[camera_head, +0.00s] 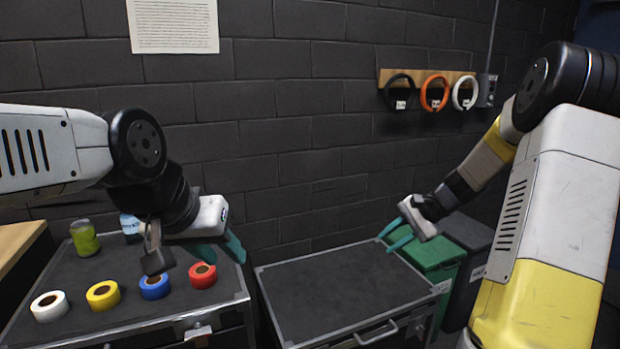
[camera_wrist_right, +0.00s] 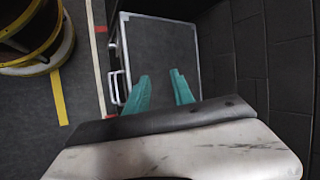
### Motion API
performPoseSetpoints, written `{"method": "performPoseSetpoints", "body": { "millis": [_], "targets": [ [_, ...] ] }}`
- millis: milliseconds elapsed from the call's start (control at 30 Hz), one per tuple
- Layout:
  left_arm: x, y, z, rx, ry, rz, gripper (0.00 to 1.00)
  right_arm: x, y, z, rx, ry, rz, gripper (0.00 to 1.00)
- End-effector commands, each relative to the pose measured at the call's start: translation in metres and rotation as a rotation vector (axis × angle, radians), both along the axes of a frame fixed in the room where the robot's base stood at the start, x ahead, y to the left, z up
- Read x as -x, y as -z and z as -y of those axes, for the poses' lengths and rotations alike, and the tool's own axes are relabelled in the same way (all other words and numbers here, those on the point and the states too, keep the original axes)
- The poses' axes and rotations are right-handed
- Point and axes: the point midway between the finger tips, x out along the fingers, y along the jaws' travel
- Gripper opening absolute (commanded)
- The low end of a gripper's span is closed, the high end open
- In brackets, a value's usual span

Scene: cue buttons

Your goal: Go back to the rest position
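My left gripper (camera_head: 228,258) is above the right part of the left case, with its teal fingers apart and nothing seen between them. It is close to the red ring (camera_head: 203,275) in the picture; whether it touches anything I cannot tell. My right gripper (camera_head: 386,243) is over the right case's far right edge. The right wrist view shows its two teal fingers (camera_wrist_right: 160,76) apart and empty.
The left case (camera_head: 110,265) also bears a green can (camera_head: 84,238) and a partly hidden blue-and-white item (camera_head: 131,225). The right case (camera_head: 335,290) has a bare top. A green box (camera_head: 432,256) stands beside it. Black, orange and white hoops (camera_head: 435,92) hang on the wall.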

Motion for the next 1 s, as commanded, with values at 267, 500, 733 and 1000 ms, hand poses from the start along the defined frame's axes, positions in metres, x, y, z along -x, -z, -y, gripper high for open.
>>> {"method": "performPoseSetpoints", "body": {
  "millis": [267, 500, 733, 1000],
  "targets": [
    [0.000, 0.000, 0.000, 0.000, 0.000, 0.000, 0.36, 0.094, -0.095, -0.055, 0.306, -0.323, 0.183, 0.29],
    [0.000, 0.000, 0.000, 0.000, 0.000, 0.000, 0.36, 0.184, -0.139, -0.076, 0.540, -0.551, 0.360, 0.29],
    [0.000, 0.000, 0.000, 0.000, 0.000, 0.000, 0.36, 0.248, -0.149, -0.077, 0.705, -0.698, 0.507, 0.29],
    [0.000, 0.000, 0.000, 0.000, 0.000, 0.000, 0.36, 0.268, -0.148, -0.074, 0.764, -0.748, 0.562, 0.29]
  ]
}}
